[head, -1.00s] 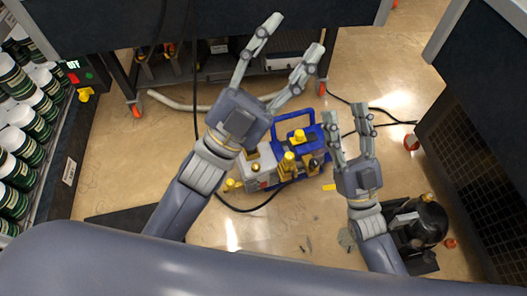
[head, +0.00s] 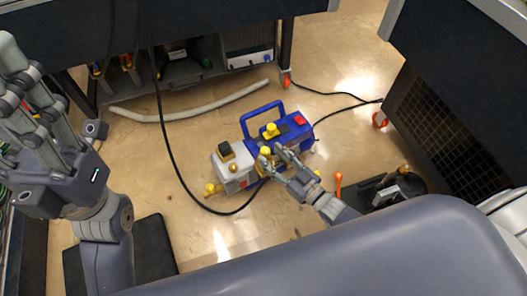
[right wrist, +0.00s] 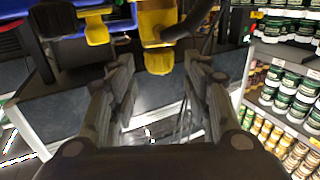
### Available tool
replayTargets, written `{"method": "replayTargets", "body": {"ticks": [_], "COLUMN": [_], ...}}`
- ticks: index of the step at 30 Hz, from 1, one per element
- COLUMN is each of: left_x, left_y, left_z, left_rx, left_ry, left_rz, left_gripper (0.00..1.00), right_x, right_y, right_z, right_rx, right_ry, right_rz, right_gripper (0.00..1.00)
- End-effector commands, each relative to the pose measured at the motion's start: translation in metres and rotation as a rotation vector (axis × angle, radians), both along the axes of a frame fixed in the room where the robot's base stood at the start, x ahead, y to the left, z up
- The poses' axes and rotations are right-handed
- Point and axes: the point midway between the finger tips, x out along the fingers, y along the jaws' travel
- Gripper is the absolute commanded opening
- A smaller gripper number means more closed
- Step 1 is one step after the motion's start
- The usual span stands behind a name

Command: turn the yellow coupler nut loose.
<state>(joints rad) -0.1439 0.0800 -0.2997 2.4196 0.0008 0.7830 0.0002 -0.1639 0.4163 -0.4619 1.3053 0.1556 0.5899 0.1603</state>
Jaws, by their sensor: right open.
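The blue and grey vacuum pump (head: 301,133) lies on the floor with several yellow parts on it. I cannot tell for sure which is the coupler nut. My right gripper (head: 272,155) is open at the pump's near side, its fingertips beside a yellow fitting (head: 265,151). In the right wrist view, a yellow fitting (right wrist: 158,58) stands beyond and between the open fingers (right wrist: 160,85); contact is not visible. Another yellow part (right wrist: 97,30) shows to its left. My left gripper (head: 25,85) is raised at the far left, away from the pump; its finger opening is unclear.
A black cable (head: 167,130) curves around the pump's left and near sides. A pale hose (head: 190,115) lies behind it. A dark bench (head: 60,35) stands at the back, and a black-meshed cabinet (head: 440,130) at the right. Floor left of the pump is mostly clear.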

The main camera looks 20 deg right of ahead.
Motion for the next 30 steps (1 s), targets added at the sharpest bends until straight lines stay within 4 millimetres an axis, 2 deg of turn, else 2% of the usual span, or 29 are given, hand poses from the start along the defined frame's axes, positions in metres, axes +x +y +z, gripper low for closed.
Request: {"method": "replayTargets", "body": {"ticks": [3,7,19,25,30], "left_x": [-0.001,-0.001,-0.001,-0.001,-0.001], "left_y": [-0.001,-0.001,-0.002,-0.002,-0.002], "left_z": [0.001,0.004,0.008,0.008,0.007], "left_rx": [0.002,0.004,0.006,0.006,0.006], "left_ry": [-0.026,-0.041,-0.049,-0.049,-0.049], "left_rz": [0.001,0.002,0.003,0.003,0.003], "left_gripper": [0.45,0.45,0.45,0.45,0.45], "right_x": [0.019,0.032,0.038,0.038,0.038], "right_y": [0.009,0.015,0.019,0.019,0.018], "right_z": [-0.002,-0.001,0.0,0.0,0.0], "right_rx": [0.0,0.001,0.0,0.0,-0.001], "right_ry": [-0.003,-0.002,0.0,0.0,0.0], "right_rz": [0.0,-0.001,0.0,0.0,0.003], "right_gripper": [0.45,0.45,0.45,0.0,0.0]}}
